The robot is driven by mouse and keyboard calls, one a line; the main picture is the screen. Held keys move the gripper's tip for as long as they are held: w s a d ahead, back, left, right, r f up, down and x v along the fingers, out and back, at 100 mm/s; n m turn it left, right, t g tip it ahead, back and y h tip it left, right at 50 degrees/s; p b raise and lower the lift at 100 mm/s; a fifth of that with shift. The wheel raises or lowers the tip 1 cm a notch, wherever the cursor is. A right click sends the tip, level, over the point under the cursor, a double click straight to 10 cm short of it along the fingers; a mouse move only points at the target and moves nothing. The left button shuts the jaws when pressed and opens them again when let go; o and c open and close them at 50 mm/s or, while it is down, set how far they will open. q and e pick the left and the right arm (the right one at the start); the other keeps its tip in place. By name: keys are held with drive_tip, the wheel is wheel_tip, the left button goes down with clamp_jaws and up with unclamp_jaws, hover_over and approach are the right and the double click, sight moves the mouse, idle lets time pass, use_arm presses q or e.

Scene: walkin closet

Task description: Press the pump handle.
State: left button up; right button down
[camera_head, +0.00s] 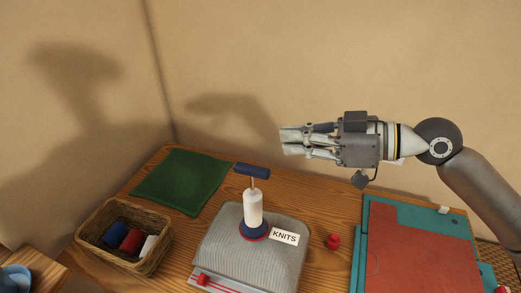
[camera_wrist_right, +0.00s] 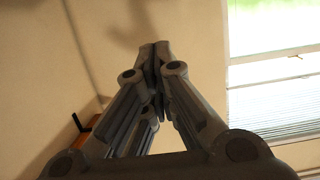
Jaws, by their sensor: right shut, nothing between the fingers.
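The pump stands upright on a grey knitted bag in the head view. Its blue T-shaped handle (camera_head: 252,170) is raised on a thin rod above the white pump body (camera_head: 253,207), which has a dark blue base. The grey bag (camera_head: 217,235) bears a "KNITS" label (camera_head: 285,237). My right gripper (camera_head: 284,142) is shut and empty. It points left in the air, above and to the right of the handle in the picture, apart from it. Its shut fingers also show in the right wrist view (camera_wrist_right: 155,50). My left gripper is not in view.
A wicker basket (camera_head: 92,224) with rolled items stands left of the bag. A green cloth (camera_head: 181,181) lies at the back left. A red knob-like object (camera_head: 333,241) sits right of the bag. A teal and red folder (camera_head: 420,245) covers the right side. Walls stand close behind.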

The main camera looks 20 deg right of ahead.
drive_tip(key=p, duration=0.4)
hover_over(260, 169)
drive_tip(key=shift+f, duration=0.55)
wheel_tip(260, 169, down, 4)
drive_tip(key=shift+r+p, duration=0.25)
drive_tip(key=shift+p, duration=0.15)
drive_tip(key=shift+s+d+f, duration=0.1)
drive_tip(key=shift+f, duration=0.5)
